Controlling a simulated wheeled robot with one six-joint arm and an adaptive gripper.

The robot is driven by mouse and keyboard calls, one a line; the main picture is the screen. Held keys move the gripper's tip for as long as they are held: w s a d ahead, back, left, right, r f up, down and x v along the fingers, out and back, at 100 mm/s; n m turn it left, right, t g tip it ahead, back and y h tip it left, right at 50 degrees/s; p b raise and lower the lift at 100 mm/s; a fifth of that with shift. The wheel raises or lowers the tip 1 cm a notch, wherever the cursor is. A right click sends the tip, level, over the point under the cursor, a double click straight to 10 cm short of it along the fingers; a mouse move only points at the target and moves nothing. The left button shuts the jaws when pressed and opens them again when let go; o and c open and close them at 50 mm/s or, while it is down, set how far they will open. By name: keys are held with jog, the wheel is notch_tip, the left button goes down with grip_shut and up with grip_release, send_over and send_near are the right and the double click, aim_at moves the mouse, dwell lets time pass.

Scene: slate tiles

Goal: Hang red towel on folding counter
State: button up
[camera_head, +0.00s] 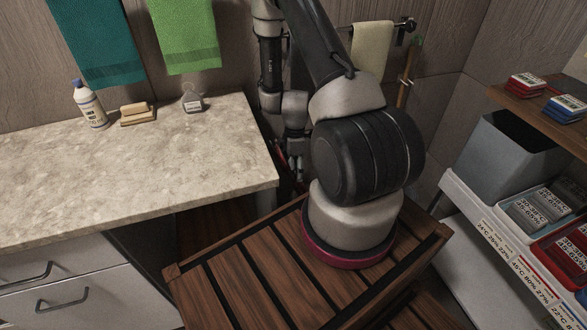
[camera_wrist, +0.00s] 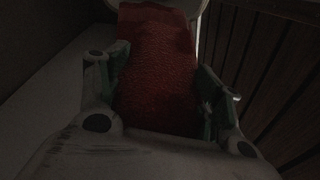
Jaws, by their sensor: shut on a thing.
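My gripper (camera_head: 298,176) is low beside the right end of the pale stone-topped counter (camera_head: 130,165), below the level of its top. Only a small red strip of the red towel (camera_head: 281,158) shows beside the gripper in the head view; my arm hides much of that spot. In the dark wrist view the red towel (camera_wrist: 158,75) fills the space between the two fingers of my gripper (camera_wrist: 162,82), which is shut on it. The towel runs away from the fingers toward the top of the picture. Its far end is out of sight.
A slatted wooden surface (camera_head: 225,280) lies right of the counter. A bottle (camera_head: 89,104), wooden blocks (camera_head: 137,113) and a small jar (camera_head: 192,99) stand at the counter's back. Teal (camera_head: 100,45) and green (camera_head: 185,38) towels hang above. Shelving with bins (camera_head: 512,155) stands right.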

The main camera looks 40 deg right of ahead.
dwell(0.4)
jog(key=o, duration=1.8)
jog(key=shift+o, duration=0.2)
notch_tip(320, 180, up, 12)
jog(key=w+d, duration=0.1)
jog(key=shift+w+d, duration=0.15)
jog(key=shift+d, duration=0.15)
